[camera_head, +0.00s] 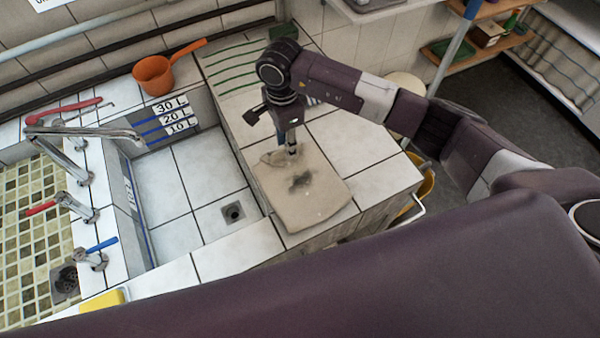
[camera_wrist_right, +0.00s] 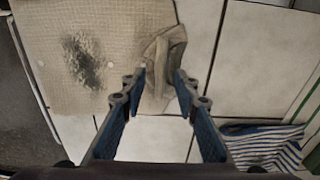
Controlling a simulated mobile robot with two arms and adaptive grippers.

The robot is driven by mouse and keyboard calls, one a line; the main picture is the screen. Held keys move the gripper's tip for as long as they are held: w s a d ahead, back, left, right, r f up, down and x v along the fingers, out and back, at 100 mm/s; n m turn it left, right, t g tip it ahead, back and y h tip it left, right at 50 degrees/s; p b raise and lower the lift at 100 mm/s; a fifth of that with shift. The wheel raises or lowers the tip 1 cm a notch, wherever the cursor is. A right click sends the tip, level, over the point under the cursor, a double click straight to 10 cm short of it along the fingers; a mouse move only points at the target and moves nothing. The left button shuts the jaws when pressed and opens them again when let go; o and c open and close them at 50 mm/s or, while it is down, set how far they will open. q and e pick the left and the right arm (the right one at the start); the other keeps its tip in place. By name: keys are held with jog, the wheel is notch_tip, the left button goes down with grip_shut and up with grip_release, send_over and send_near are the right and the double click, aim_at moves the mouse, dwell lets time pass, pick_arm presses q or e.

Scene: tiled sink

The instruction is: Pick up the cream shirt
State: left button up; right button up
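The cream shirt (camera_head: 315,205) lies flat on the white tiled counter to the right of the basin, with a dark smudge in its middle. Its far end is rumpled into a small fold. In the right wrist view the shirt (camera_wrist_right: 115,25) fills the upper left, with the rumpled fold at its right side. My right gripper (camera_head: 292,150) points down at this fold. In its wrist view the fingers of the right gripper (camera_wrist_right: 160,77) are apart, one on each side of the fold; contact with the cloth is unclear. My left gripper is not in view.
A blue-and-white striped cloth (camera_wrist_right: 268,148) lies beside the right gripper. The basin (camera_head: 190,190) with a drain is left of the shirt. An orange dipper (camera_head: 153,76) stands behind it, and taps (camera_head: 85,140) line the left. A yellow bucket (camera_head: 424,186) is right of the counter.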

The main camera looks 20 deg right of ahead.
jog(key=shift+c, duration=0.3)
grip_shut()
